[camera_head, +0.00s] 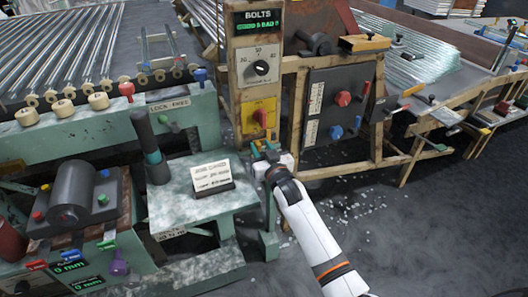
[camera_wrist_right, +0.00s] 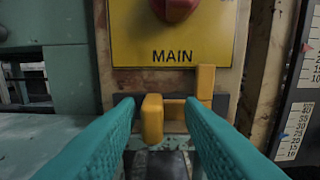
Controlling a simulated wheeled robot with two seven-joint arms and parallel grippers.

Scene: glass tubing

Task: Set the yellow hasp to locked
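The yellow hasp shows in the right wrist view as a rounded yellow piece (camera_wrist_right: 153,120) with a bar running right towards an upright yellow block (camera_wrist_right: 205,86). It sits just below the yellow MAIN panel (camera_wrist_right: 150,38), which carries a red knob (camera_wrist_right: 175,8). My right gripper (camera_wrist_right: 160,108) is open, its teal fingers on either side of the rounded piece. I see gaps on both sides, so it does not look gripped. In the head view my right gripper (camera_head: 266,150) is at the post below the panel (camera_head: 259,117); the hasp is too small there to make out clearly. My left gripper is not in view.
A grey panel (camera_head: 325,85) with red and blue knobs stands right of the post. A green bench (camera_head: 190,207) with a white sign (camera_head: 212,177) and a dark upright lever (camera_head: 150,145) is on the left. Open floor lies at the lower right.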

